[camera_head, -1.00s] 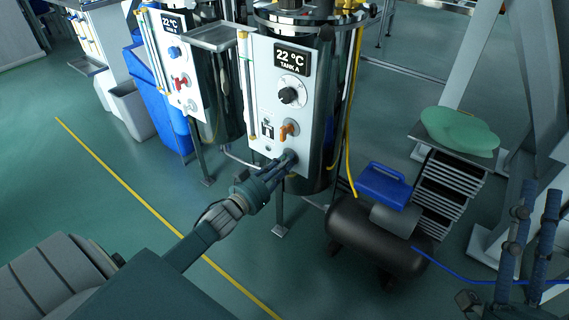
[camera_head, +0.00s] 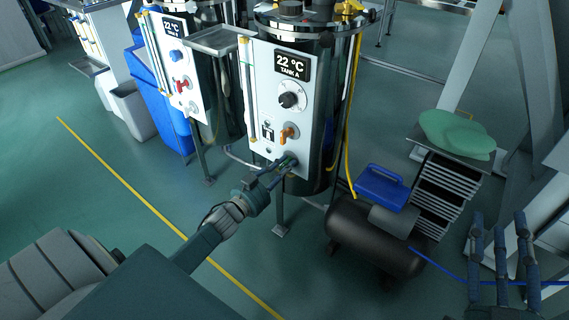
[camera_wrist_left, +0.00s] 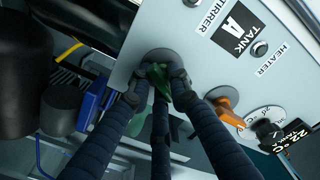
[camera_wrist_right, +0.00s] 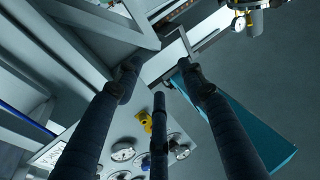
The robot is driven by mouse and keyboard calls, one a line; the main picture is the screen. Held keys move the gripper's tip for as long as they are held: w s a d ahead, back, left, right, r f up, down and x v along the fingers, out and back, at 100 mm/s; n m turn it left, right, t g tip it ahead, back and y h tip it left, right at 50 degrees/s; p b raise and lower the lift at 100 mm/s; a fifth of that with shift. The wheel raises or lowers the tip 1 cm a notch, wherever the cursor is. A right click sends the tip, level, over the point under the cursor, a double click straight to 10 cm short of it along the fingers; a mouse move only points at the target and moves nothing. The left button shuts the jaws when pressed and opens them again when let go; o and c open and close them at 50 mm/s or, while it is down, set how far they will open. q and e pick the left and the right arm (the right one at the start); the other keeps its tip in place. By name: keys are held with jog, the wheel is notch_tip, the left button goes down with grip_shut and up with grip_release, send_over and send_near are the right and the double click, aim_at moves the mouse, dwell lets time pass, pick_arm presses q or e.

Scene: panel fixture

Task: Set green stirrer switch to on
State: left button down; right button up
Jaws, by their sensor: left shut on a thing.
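The green stirrer switch (camera_wrist_left: 158,76) sits on its round grey base on the white panel (camera_wrist_left: 185,38) of Tank A, beside the STIRRER label. In the head view the panel (camera_head: 262,97) shows the switch as a small green patch (camera_head: 287,164) low on its right side, largely hidden by fingers. My left gripper (camera_head: 283,167) is at the switch. In the left wrist view its fingers (camera_wrist_left: 160,88) are closed around the green handle. My right gripper (camera_head: 500,228) is at the lower right, away from the panel; its fingers (camera_wrist_right: 158,82) are spread and empty.
An orange switch (camera_head: 289,133) and a dial (camera_head: 289,98) sit above the green switch on the panel. A black compressor (camera_head: 365,238) with a blue top (camera_head: 382,187) stands right of the tank. A yellow hose (camera_head: 349,150) hangs along the tank.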

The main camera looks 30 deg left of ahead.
pick_arm(q)
jog(key=m, duration=0.3)
jog(key=shift+d+f, duration=0.1)
jog(key=shift+f, duration=0.05)
jog(key=shift+m, duration=0.9)
jog(key=shift+f+m, duration=0.1)
jog(key=shift+m, duration=0.8)
jog(key=m, duration=0.2)
jog(key=shift+f+m, duration=0.1)
jog(key=shift+m, duration=0.2)
jog(key=shift+m+b, duration=0.3)
jog(key=shift+m, duration=1.3)
pick_arm(e)
jog(key=shift+s+r+t, duration=0.25)
jog(key=shift+r+t, duration=0.35)
jog(key=shift+r, duration=0.5)
pick_arm(q)
jog(key=c, duration=1.7)
grip_release()
jog(key=shift+o, duration=0.2)
jog(key=shift+a, duration=0.2)
